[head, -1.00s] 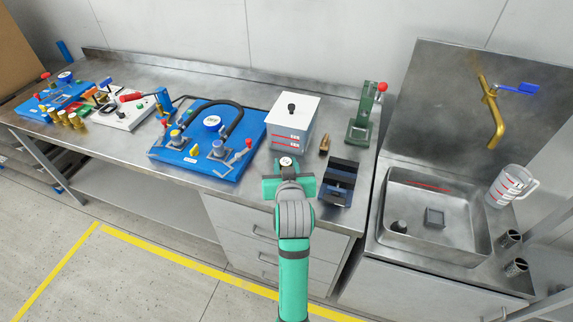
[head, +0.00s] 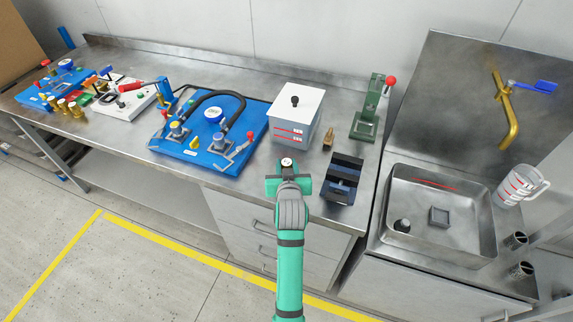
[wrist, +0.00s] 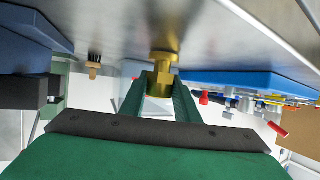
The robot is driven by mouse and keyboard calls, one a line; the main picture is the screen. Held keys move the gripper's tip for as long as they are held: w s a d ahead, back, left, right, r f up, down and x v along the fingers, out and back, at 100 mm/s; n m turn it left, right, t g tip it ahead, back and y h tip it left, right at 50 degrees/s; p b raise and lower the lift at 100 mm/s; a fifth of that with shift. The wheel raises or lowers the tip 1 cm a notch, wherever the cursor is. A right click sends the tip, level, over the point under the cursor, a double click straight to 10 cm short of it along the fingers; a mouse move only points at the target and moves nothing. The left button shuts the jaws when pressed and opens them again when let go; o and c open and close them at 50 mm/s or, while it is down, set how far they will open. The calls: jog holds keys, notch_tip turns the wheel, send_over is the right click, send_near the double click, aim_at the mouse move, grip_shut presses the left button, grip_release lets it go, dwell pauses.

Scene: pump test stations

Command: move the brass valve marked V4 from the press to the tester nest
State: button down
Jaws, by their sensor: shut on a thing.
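My gripper (head: 288,178) is over the front of the steel bench, left of a dark blue vise. In the wrist view my gripper (wrist: 160,98) is shut on a brass valve (wrist: 163,72), which sits between the two green fingers. In the head view a small pale round face (head: 287,162) with a dark mark shows at the fingertips; the mark is too small to read. The green press (head: 368,112) with a red knob stands at the back right, and no brass part shows in it. I cannot tell which fixture holds the tester nest.
A blue pump board (head: 232,165) with a black hose lies left of my gripper. A white-lidded tank (head: 295,112) stands behind it. More stations (head: 45,90) stand far left.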

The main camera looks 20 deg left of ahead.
jog(key=shift+f, duration=0.1)
jog(key=c, duration=1.4)
grip_release()
jog(key=shift+o, duration=0.2)
